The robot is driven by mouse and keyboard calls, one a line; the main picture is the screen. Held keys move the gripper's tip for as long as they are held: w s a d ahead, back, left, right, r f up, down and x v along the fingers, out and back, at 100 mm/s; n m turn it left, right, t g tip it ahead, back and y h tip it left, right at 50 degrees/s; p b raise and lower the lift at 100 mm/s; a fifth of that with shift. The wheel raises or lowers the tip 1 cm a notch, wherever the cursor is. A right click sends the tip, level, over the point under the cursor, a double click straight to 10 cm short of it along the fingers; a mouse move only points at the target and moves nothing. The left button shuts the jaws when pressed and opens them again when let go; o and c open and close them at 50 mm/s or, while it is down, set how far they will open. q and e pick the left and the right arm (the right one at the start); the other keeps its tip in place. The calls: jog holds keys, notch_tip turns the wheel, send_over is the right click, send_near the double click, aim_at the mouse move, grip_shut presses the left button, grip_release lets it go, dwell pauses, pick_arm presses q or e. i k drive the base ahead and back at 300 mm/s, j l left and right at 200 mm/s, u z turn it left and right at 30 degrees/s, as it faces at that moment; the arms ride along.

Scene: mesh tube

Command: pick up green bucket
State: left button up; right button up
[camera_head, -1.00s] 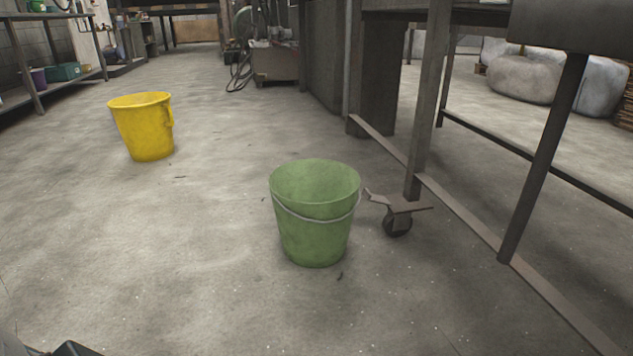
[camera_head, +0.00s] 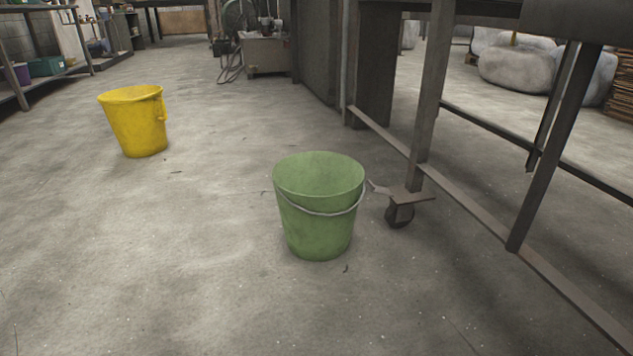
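The green bucket (camera_head: 318,228) stands upright on the concrete floor, a little right of the middle of the head view. Its open top faces up and looks empty. A thin pale wire handle (camera_head: 325,213) hangs down across its front side. Neither of my grippers shows in the view.
A metal table frame (camera_head: 432,100) with a low rail and a caster wheel (camera_head: 399,214) stands close to the bucket's right. A yellow bucket (camera_head: 136,124) stands further back on the left. The floor in front and to the left is clear.

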aim_at(318, 193)
jog(key=i, duration=0.9)
jog(key=i+j+z, duration=0.1)
jog(key=i, duration=0.75)
